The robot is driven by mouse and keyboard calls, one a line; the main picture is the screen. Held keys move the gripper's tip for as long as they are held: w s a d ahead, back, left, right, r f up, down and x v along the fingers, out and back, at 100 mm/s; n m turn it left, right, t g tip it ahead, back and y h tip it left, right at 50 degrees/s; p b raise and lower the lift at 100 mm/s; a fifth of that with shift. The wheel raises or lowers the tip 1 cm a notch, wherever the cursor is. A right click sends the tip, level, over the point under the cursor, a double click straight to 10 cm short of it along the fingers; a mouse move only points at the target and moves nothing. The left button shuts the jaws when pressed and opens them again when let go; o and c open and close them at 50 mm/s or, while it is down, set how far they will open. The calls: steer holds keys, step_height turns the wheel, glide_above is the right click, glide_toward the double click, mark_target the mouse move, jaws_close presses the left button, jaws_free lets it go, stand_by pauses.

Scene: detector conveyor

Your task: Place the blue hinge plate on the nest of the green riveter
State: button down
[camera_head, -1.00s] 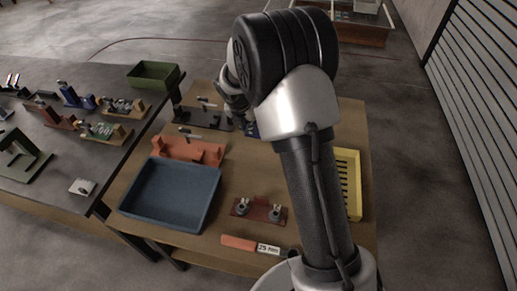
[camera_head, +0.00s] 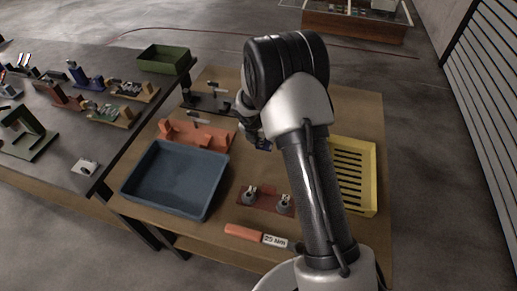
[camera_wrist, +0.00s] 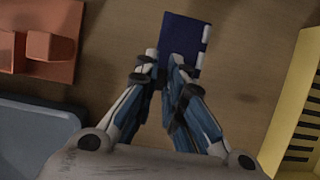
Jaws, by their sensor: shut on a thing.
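My gripper (camera_wrist: 164,68) is shut on the blue hinge plate (camera_wrist: 184,38), a dark blue rectangle with a pale, knuckled right edge. The plate sticks out beyond the fingertips, above the brown table; its near end is partly hidden by the fingers. In the head view a little of the plate (camera_head: 263,145) shows below my wrist. A green C-shaped press (camera_head: 33,134), which looks like the green riveter, stands on the dark table at the left, far from my gripper. Its nest is too small to make out.
On the brown table are an orange fixture (camera_head: 197,134), a blue-grey tray (camera_head: 177,183), a red fixture with two grey posts (camera_head: 264,200), a 25 Nm orange-handled tool (camera_head: 245,232) and a yellow slotted crate (camera_head: 355,175). A green bin (camera_head: 163,59) stands on the dark table's far right corner.

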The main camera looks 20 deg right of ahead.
mark_target(258, 147)
step_height(258, 147, down, 5)
steer(key=shift+b, duration=1.05)
steer(key=shift+r, duration=0.1)
steer(key=c, duration=2.2)
jaws_free()
steer(key=shift+f, duration=0.2)
steer(key=o, duration=0.5)
steer(key=shift+r, duration=0.1)
